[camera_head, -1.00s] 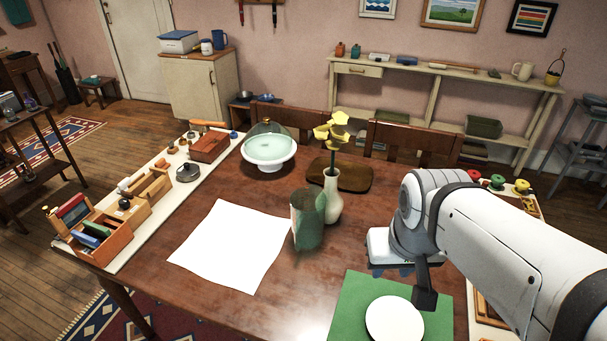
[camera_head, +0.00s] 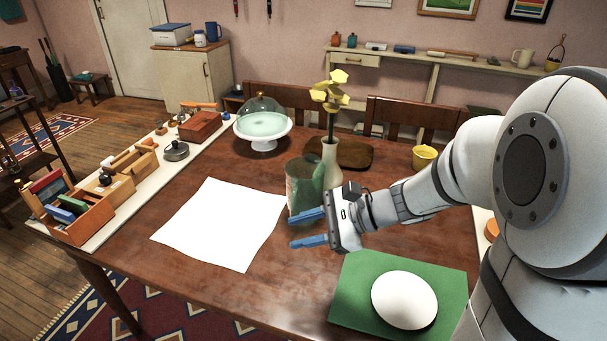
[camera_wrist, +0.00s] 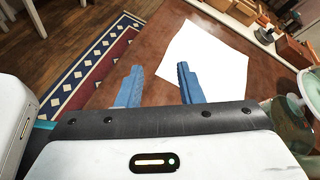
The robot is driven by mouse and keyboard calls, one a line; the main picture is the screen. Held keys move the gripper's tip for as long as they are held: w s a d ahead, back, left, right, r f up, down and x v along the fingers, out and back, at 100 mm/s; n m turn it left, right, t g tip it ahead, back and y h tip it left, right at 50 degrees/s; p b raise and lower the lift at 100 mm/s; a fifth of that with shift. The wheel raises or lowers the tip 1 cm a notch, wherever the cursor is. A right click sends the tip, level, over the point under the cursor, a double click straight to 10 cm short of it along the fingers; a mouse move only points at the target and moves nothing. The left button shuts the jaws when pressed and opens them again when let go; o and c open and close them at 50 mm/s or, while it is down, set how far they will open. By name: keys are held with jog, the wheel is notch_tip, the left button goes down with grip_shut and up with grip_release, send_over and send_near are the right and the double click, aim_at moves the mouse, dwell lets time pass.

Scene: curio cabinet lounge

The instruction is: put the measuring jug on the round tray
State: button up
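A green see-through vessel (camera_head: 303,187), apparently the measuring jug, stands upright on the wooden table beside the white vase. Part of a greenish glass thing, likely the same jug (camera_wrist: 291,126), shows at the right edge in the wrist view. A flat white disc (camera_head: 404,300), which may be the round tray, lies on a green mat (camera_head: 352,287) at the table's near right. My gripper (camera_head: 292,233) points left, just in front of the jug and low over the table. Its blue fingers are apart and empty, also in the wrist view (camera_wrist: 157,70).
A white vase (camera_head: 331,165) with yellow flowers stands right behind the jug. A white sheet (camera_head: 220,222) lies to the left. A domed cake stand (camera_head: 263,138), a brown board (camera_head: 354,153) and a yellow cup (camera_head: 424,157) stand farther back. Bare table lies in front of my gripper.

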aim_at(302, 198)
jog(key=w+d+f+m+t+y+b, duration=0.1)
jog(key=w+d+f+m+t+b, duration=0.1)
jog(key=w+f+m+t, duration=0.25)
jog(key=w+d+f+m+t+y+b, duration=0.1)
jog(key=w+d+m+t+y+b, duration=0.15)
jog(key=w+m, duration=0.35)
jog(key=shift+n+t+h, duration=0.25)
jog(key=shift+t+h, duration=0.05)
jog(key=shift+h, duration=0.15)
jog(key=f, duration=0.2)
jog(key=w+f+b, duration=0.1)
jog(key=f, duration=0.1)
jog(key=f+b, duration=0.1)
jog(key=f, duration=0.2)
jog(key=shift+w+a+f, duration=0.1)
jog(key=shift+w+a, duration=0.15)
jog(key=shift+w, duration=0.05)
jog(key=shift+w+a+f, duration=0.25)
jog(key=shift+w+a, duration=0.2)
jog(key=shift+a, duration=0.25)
jog(key=shift+b+x, duration=0.4)
jog(key=shift+x, duration=2.55)
jog(key=shift+c, duration=0.3)
grip_shut()
